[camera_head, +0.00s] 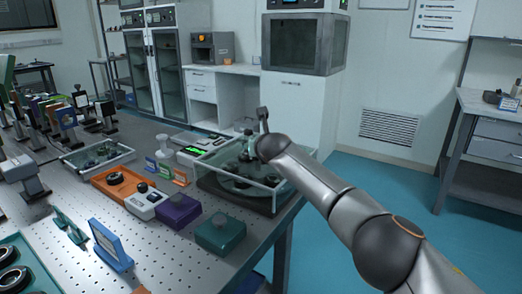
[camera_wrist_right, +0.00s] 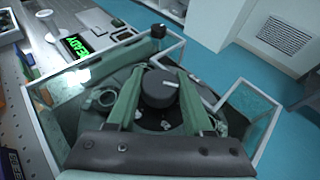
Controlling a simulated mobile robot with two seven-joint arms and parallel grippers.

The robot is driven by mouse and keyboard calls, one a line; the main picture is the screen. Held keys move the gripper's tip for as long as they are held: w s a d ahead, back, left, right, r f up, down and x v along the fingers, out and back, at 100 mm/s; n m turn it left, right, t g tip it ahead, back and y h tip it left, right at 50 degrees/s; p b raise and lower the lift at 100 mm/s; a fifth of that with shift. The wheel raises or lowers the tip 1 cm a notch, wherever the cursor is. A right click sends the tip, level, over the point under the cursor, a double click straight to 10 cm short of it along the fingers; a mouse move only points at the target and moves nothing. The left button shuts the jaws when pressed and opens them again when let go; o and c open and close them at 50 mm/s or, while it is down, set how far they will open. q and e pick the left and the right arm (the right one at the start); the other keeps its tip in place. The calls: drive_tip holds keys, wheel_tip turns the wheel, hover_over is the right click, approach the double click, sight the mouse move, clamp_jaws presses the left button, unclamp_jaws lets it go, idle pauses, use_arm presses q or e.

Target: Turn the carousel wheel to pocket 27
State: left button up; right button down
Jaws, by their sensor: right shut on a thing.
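The carousel (camera_head: 235,190) is a dark wheel on a black base inside a clear-walled case, near the table's right corner. In the right wrist view, its black round knob (camera_wrist_right: 159,88) with a white mark sits between the green fingers of my right gripper (camera_wrist_right: 158,85). The gripper is shut on the knob, with a finger on each side. The wheel's pockets (camera_wrist_right: 105,97) are partly hidden by the fingers, and pocket numbers cannot be read. My right arm reaches over the case from the right in the head view. My left gripper is not in view.
The case's clear walls (camera_wrist_right: 250,105) surround my right gripper. A lit green display (camera_wrist_right: 84,46) reading READY stands beside the case. A purple box (camera_head: 177,211), a dark green box (camera_head: 220,233) and an orange tray (camera_head: 118,188) stand left of the case. Blue floor lies to the right.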

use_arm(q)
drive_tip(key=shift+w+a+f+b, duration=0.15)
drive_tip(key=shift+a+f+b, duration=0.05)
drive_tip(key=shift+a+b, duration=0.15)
use_arm(e)
drive_tip(key=shift+f+m+h, duration=0.1)
drive_tip(key=shift+m+h, duration=0.2)
drive_tip(key=shift+h, duration=0.1)
drive_tip(key=shift+c, duration=1.5)
unclamp_jaws()
